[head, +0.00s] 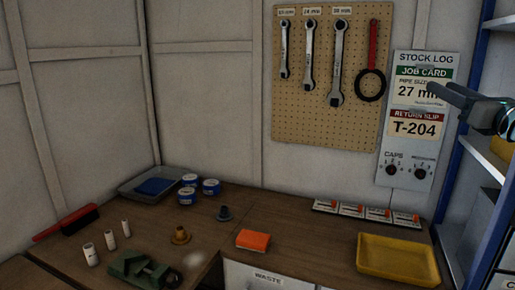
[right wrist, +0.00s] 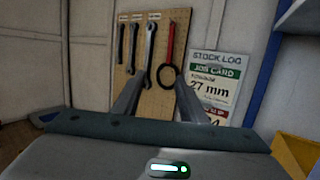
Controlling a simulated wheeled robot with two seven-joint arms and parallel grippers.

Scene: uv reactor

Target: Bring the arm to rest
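My right gripper (head: 448,93) is raised at the right of the head view, in front of the stock log panel (head: 407,122) and well above the bench. In the right wrist view its two fingers (right wrist: 158,86) stand apart with nothing between them; the pegboard and wrenches show behind the gap. It is open and empty and touches nothing that I can see. My left gripper and arm are not in the head view.
Wrenches and a red-handled strap tool (head: 372,60) hang on the pegboard (head: 290,120). A yellow tray (head: 397,262) and an orange block (head: 253,240) sit on the bench (head: 290,228). Blue shelving (head: 462,130) stands close to my right gripper. The air above the bench is clear.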

